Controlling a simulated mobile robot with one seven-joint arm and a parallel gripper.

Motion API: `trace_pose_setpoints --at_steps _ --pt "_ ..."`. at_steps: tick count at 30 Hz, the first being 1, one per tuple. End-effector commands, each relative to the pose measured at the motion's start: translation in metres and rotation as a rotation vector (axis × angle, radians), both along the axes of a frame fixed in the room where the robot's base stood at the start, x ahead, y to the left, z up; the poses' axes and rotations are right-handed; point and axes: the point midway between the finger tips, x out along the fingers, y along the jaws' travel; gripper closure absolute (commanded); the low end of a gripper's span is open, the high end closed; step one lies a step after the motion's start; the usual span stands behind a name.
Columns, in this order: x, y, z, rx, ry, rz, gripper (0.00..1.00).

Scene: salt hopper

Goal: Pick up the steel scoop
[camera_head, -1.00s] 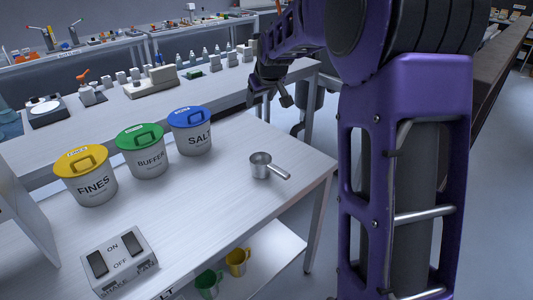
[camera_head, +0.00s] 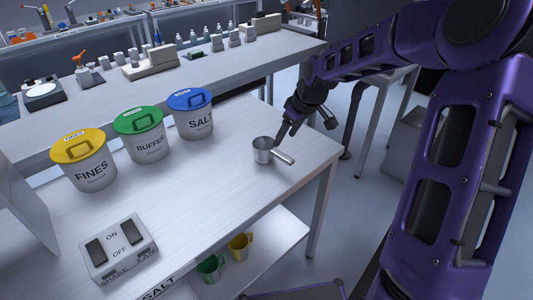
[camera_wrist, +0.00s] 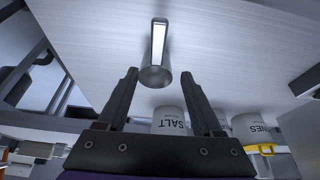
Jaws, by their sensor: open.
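The steel scoop (camera_head: 264,151) stands on the table near its right edge, a small round cup with its handle pointing to the lower right. In the wrist view the scoop (camera_wrist: 157,74) lies ahead of the fingertips, roughly centred between them, with its handle pointing up the picture. My gripper (camera_head: 290,130) is just above and behind the scoop in the head view. In the wrist view my gripper (camera_wrist: 160,75) shows its two fingers spread apart with nothing between them. Whether a finger touches the scoop cannot be told.
The SALT bin (camera_head: 190,115), BUFFER bin (camera_head: 144,138) and FINES bin (camera_head: 87,168) stand in a row left of the scoop. An on/off switch box (camera_head: 119,248) is at the front left. A green mug (camera_head: 209,268) and yellow mug (camera_head: 240,247) are on the lower shelf.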

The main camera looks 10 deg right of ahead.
Motion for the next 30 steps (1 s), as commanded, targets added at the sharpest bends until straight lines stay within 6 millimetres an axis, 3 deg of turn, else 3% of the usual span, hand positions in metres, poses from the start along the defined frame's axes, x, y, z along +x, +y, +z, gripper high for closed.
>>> trace_pose_setpoints --at_steps 1,6,14,24,30 --pt "0.003 0.004 -0.014 0.001 0.002 0.004 0.32" --pt "0.014 0.011 -0.043 0.001 0.001 0.002 0.32" --pt "0.021 0.015 -0.060 -0.001 -0.001 0.000 0.32" --pt "0.039 0.023 -0.101 0.000 0.000 -0.001 0.32" --pt "0.041 0.024 -0.104 -0.001 -0.002 -0.001 0.32"
